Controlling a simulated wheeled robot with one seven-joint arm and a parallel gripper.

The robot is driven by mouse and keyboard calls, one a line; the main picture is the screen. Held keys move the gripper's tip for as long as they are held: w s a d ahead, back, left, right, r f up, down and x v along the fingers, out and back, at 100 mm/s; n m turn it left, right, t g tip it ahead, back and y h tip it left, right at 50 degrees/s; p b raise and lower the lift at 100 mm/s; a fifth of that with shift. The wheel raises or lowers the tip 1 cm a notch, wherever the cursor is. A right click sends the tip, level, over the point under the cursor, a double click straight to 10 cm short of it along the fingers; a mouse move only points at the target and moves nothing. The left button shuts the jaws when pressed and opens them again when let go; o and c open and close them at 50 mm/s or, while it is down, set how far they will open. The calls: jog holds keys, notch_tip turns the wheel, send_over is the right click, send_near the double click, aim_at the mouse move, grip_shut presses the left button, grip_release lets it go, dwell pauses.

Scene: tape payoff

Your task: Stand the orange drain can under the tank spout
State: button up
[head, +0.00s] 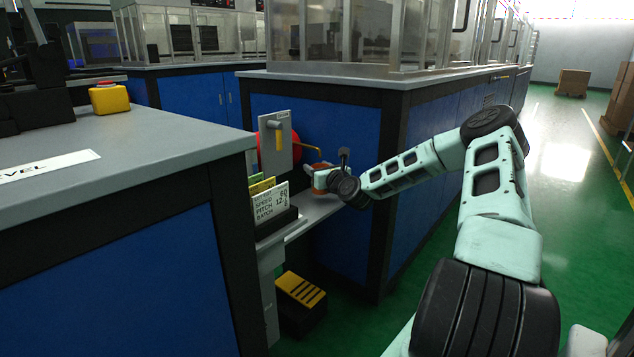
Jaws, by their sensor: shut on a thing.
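The orange drain can (322,167) is small in the head view, at the end of my arm above the grey shelf. Its top rim shows, with a little orange below my gripper; the rest is hidden. My gripper (320,180) is shut on the can. I cannot tell whether the can touches the shelf. The red tank (267,150) is mostly hidden behind a grey plate with a yellow handle. A thin yellow spout (305,149) reaches right from the tank side, close to the can. I cannot tell whether the can is directly under its tip.
The grey shelf (318,207) runs between two blue-sided benches. A card holder with a printed card (270,203) stands at its near left. A black and yellow step (301,290) is on the floor below. A yellow box (109,98) sits on the left bench. The right aisle floor is clear.

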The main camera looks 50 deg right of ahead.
jog(key=shift+w+d, duration=0.1)
jog(key=shift+w, duration=0.3)
jog(key=shift+f+b, duration=1.1)
jog(key=shift+f, duration=0.6)
jog(key=shift+f, duration=0.15)
jog(key=o, duration=1)
jog(key=shift+s, duration=0.25)
jog(key=p+v, duration=0.3)
jog(key=v, duration=0.8)
jog(key=shift+s+p, duration=0.25)
jog(key=shift+p, duration=0.05)
